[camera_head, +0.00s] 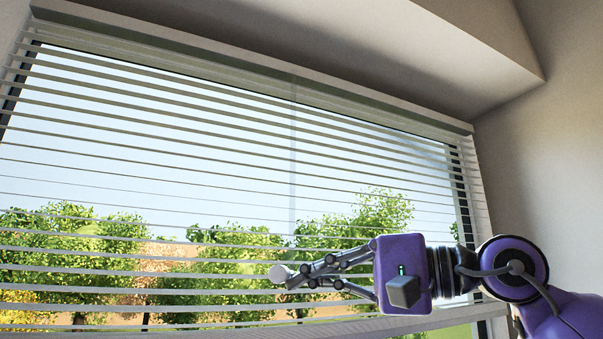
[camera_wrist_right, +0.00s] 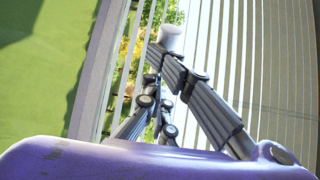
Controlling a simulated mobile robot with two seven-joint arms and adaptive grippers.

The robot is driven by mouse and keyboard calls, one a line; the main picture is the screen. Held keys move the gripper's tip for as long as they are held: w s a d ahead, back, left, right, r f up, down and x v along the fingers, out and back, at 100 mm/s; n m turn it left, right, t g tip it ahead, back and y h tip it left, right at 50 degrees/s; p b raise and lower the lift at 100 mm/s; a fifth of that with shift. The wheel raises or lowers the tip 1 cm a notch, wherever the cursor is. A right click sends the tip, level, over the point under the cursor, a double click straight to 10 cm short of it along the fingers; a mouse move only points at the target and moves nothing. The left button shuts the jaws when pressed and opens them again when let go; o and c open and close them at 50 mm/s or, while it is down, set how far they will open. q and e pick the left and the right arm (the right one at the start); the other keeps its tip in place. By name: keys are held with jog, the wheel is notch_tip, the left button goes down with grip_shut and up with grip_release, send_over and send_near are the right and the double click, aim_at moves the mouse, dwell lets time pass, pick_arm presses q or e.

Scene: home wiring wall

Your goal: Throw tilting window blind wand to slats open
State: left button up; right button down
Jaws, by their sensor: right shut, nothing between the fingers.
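The window blind (camera_head: 150,118) spans the window in the head view. Its slats lie nearly edge-on, and sky and trees show through the gaps. A thin pale wand (camera_head: 293,150) hangs in front of the slats. A whitish round knob (camera_head: 279,273) is at my right fingertips, below the wand's line; the join between them is hard to see. My right gripper (camera_head: 300,278) comes in from the right, in front of the lower slats, shut with nothing held. In the right wrist view, the knob (camera_wrist_right: 171,38) is just beyond the fingers (camera_wrist_right: 165,85). My left gripper is not in view.
The blind's headrail (camera_head: 250,65) runs along the top under a sloped ceiling. A bare wall (camera_head: 540,150) stands to the right of the window. The area left of the gripper is clear.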

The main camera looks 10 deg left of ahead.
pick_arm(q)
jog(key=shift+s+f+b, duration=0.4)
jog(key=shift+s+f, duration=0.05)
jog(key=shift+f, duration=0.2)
pick_arm(e)
jog(key=d, duration=0.7)
jog(key=shift+s, duration=0.3)
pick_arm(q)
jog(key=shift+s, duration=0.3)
